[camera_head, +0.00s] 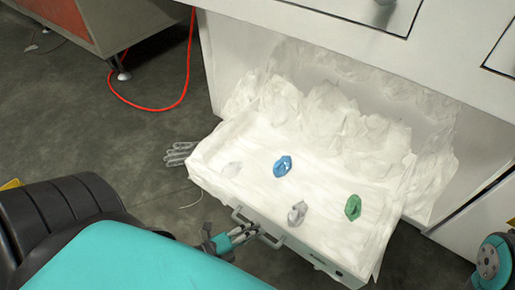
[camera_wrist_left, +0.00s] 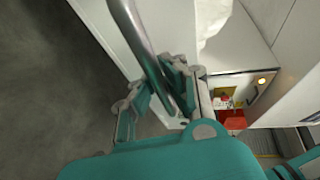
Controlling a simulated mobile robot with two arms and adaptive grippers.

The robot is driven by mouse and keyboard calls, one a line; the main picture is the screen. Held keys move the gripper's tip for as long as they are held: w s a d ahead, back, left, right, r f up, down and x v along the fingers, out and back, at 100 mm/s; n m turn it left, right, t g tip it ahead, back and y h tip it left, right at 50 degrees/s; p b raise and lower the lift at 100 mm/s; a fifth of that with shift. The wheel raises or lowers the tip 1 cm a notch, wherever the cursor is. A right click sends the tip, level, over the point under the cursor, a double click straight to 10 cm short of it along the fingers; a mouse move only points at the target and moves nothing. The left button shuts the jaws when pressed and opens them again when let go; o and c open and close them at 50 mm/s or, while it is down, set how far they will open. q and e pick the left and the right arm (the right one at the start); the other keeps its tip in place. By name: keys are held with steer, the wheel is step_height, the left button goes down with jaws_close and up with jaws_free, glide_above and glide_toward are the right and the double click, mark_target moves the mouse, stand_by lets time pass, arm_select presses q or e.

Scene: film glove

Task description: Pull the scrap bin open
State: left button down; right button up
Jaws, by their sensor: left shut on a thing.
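The scrap bin (camera_head: 318,250) is a white drawer at the base of the white cabinet, and it stands pulled out. Crumpled whitish film fills it and hangs over its rim. Its metal bar handle (camera_head: 272,240) is on the front face; it also shows large in the left wrist view (camera_wrist_left: 136,36). My left gripper (camera_head: 246,233) is shut on the handle, with its fingers on either side of the bar in the left wrist view (camera_wrist_left: 160,95). My right gripper is out of view.
Blue (camera_head: 282,166), green (camera_head: 353,207) and pale (camera_head: 298,212) crumpled pieces lie on the film. A grey glove (camera_head: 180,153) lies on the floor left of the bin. A red cable (camera_head: 150,108) loops on the floor near a red-sided cabinet (camera_head: 62,18). Floor at left is open.

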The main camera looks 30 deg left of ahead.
arm_select(q)
steer(key=shift+s+f, duration=0.15)
steer(key=shift+f, duration=0.05)
steer(key=c, duration=1.3)
jaws_free()
steer(key=shift+r, duration=0.1)
steer(key=shift+c, duration=0.2)
steer(key=v, duration=1.2)
steer(key=shift+r, duration=0.1)
